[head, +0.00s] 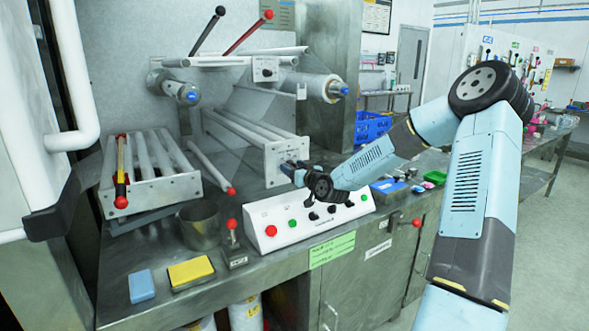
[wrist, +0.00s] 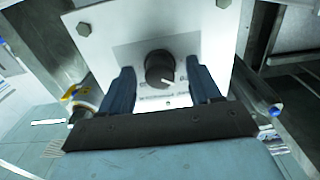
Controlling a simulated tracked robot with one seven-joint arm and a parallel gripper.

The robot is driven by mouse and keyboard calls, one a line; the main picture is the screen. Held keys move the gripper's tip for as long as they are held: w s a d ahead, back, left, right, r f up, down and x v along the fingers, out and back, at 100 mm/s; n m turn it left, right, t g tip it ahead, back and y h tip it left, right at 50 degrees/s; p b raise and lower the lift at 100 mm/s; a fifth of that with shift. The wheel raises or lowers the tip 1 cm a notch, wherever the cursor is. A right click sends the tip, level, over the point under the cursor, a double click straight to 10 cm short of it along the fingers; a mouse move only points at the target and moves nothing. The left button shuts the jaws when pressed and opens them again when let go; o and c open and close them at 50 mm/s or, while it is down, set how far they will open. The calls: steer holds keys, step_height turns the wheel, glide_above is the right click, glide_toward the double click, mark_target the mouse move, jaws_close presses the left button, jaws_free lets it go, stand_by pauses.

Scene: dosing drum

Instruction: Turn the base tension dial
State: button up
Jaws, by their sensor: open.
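My gripper (wrist: 160,76) is open, with one dark blue finger on each side of the dial. A gap shows between the dial and each finger. Printing on the plate around the dial is too small to read. In the head view my gripper (head: 287,168) is at the white end plate (head: 275,162) of the lower roller frame. The dial is hidden there behind my gripper.
A white control box (head: 300,222) with red and green buttons and black knobs stands just below my gripper. A metal cup (head: 200,226), yellow sponge (head: 191,270) and blue sponge (head: 141,286) are on the bench. An upper plate with a black knob (head: 267,73) is above.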

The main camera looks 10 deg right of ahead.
steer(key=c, duration=1)
steer(key=shift+m, duration=0.9)
steer(key=o, duration=1)
steer(key=shift+s, duration=0.1)
steer(key=v, duration=1.3)
steer(key=shift+s, duration=0.25)
steer(key=shift+d, duration=0.1)
